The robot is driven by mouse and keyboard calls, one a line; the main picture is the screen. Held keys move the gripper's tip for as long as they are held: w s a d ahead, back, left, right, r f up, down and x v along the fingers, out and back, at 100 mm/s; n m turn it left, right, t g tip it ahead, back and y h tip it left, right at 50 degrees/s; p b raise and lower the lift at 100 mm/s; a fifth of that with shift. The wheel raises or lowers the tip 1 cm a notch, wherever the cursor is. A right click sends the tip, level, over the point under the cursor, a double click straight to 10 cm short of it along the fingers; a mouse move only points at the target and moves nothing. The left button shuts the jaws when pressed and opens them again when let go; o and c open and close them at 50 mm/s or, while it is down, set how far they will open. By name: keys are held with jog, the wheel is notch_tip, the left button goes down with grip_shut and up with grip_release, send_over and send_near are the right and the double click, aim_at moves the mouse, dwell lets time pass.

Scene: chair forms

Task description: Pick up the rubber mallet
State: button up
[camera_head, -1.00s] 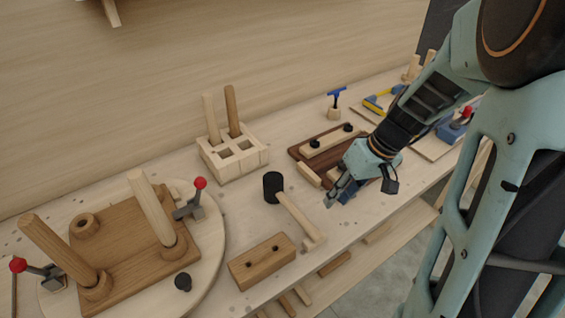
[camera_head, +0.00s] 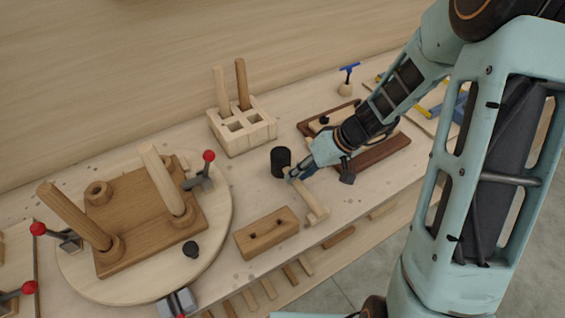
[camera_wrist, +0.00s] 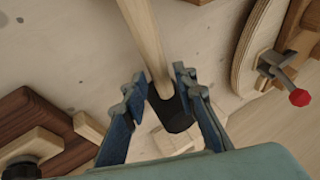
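The rubber mallet has a black head (camera_head: 280,161) and a pale wooden handle (camera_head: 312,203). It lies on the workbench with the handle towards the front edge. My gripper (camera_head: 293,174) is at the mallet, close to where the handle meets the head. In the wrist view, the blue fingers of my gripper (camera_wrist: 158,84) are open, one on each side of the mallet (camera_wrist: 170,111). A gap shows beside the handle, and I cannot tell whether either finger touches the head. In the head view, my gripper covers part of the handle near the head.
A pale block with square holes and two dowels (camera_head: 246,140) stands behind the mallet. A drilled wooden block (camera_head: 266,235) lies in front. A round board (camera_head: 130,287) with clamps is at the left, and a dark brown board (camera_head: 388,152) lies beneath my arm at the right.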

jog(key=shift+x, duration=1.45)
grip_shut()
